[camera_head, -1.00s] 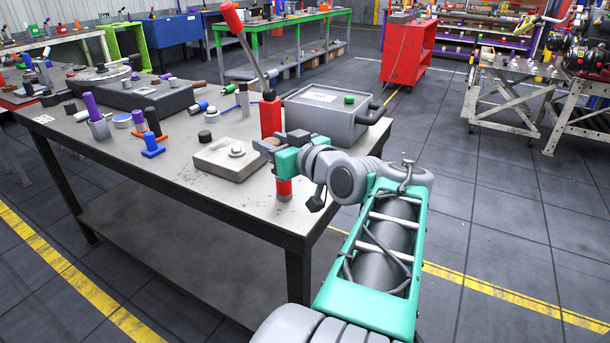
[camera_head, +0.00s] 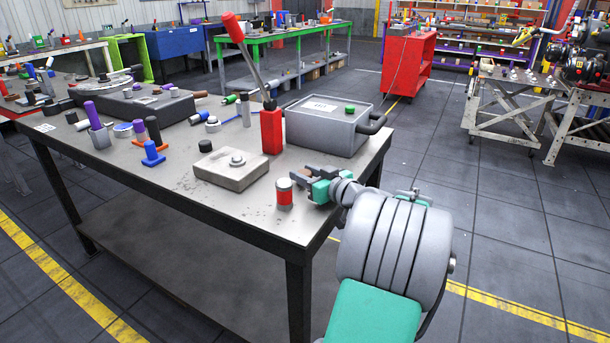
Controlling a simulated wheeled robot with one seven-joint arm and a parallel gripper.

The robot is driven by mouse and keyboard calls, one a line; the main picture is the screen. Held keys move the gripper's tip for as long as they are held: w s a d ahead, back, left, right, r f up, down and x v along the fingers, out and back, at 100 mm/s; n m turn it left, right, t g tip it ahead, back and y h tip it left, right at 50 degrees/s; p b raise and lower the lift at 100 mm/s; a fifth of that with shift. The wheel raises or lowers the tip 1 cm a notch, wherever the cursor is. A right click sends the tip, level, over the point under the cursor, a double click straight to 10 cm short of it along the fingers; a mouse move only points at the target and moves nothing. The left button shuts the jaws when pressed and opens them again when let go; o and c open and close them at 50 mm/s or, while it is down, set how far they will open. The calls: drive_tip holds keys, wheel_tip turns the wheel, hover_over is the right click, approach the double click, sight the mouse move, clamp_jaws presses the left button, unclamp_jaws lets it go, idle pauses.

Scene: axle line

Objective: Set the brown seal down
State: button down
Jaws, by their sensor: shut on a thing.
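My gripper (camera_head: 305,179) is low over the near right part of the workbench (camera_head: 236,207), just right of a red and grey cylinder (camera_head: 284,192). Its jaws are shut on the brown seal (camera_head: 308,172), which is small here and mostly hidden by the grey fingers. I cannot tell whether the seal touches the bench top.
Several small parts crowd the left. The bench's right edge is close.

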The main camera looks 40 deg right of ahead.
drive_tip(key=c, duration=0.9)
unclamp_jaws()
drive_tip(key=shift+r, duration=0.1)
drive_tip(key=shift+s+r, duration=0.1)
drive_tip(key=shift+r, duration=0.1)
drive_tip(key=s, duration=0.4)
drive_tip(key=s+r, duration=0.1)
drive_tip(key=s, duration=0.6)
drive_tip(key=shift+s+a+r, duration=0.25)
drive_tip(key=shift+s+a, duration=0.1)
drive_tip(key=shift+s, duration=0.05)
